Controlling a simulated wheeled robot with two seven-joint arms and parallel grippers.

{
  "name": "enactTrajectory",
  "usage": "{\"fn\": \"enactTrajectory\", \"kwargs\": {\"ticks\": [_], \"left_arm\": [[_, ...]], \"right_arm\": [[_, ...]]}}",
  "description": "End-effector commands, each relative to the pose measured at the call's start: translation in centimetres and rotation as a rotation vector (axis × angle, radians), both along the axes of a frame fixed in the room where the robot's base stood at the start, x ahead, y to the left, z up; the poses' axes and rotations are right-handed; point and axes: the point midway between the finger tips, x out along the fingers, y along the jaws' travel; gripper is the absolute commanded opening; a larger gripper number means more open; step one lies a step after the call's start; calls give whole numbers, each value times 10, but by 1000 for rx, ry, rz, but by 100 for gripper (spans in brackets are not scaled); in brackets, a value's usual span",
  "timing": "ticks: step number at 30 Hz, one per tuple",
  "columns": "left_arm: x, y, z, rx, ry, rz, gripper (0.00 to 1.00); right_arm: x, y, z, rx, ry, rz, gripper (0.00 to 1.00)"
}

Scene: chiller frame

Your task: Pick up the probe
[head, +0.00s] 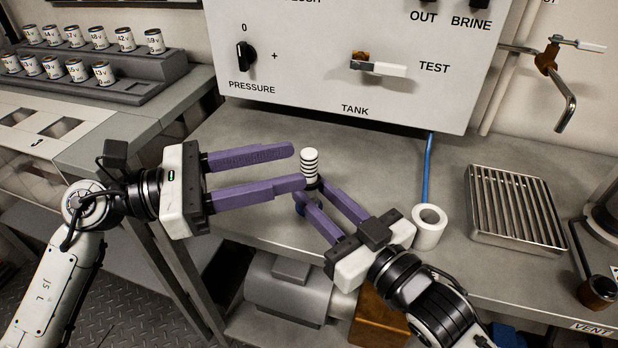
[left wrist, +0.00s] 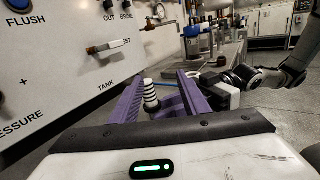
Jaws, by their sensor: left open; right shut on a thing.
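The probe (head: 310,164) is a short upright piece with black and white bands, above the grey bench. My right gripper (head: 316,196) is shut on its lower part, which the purple fingers partly hide. My left gripper (head: 298,166) is open, its two purple fingers pointing at the probe from the left. The tips are close to the probe; I cannot tell whether they touch it. In the left wrist view the probe (left wrist: 151,96) shows between the fingers of my left gripper (left wrist: 160,85), near the far end.
A white panel (head: 350,60) with a pressure knob (head: 246,57) and test lever (head: 378,67) stands behind. A white ring-shaped roll (head: 429,228) sits right of my right gripper, near a blue hose (head: 428,170). A slatted metal tray (head: 514,210) lies further right. Racked vials (head: 75,70) stand at left.

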Motion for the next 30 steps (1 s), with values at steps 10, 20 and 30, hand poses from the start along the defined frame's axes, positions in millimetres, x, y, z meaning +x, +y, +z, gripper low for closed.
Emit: {"fn": "enactTrajectory", "kwargs": {"ticks": [10,20,30], "left_arm": [[-2,61,-24,-3,68,183,42],[21,17,-23,-5,68,189,42],[31,-14,-20,-6,67,186,42]], "right_arm": [[0,0,0,0,0,0,6],[0,0,0,0,0,0,6],[0,0,0,0,0,0,6]]}}
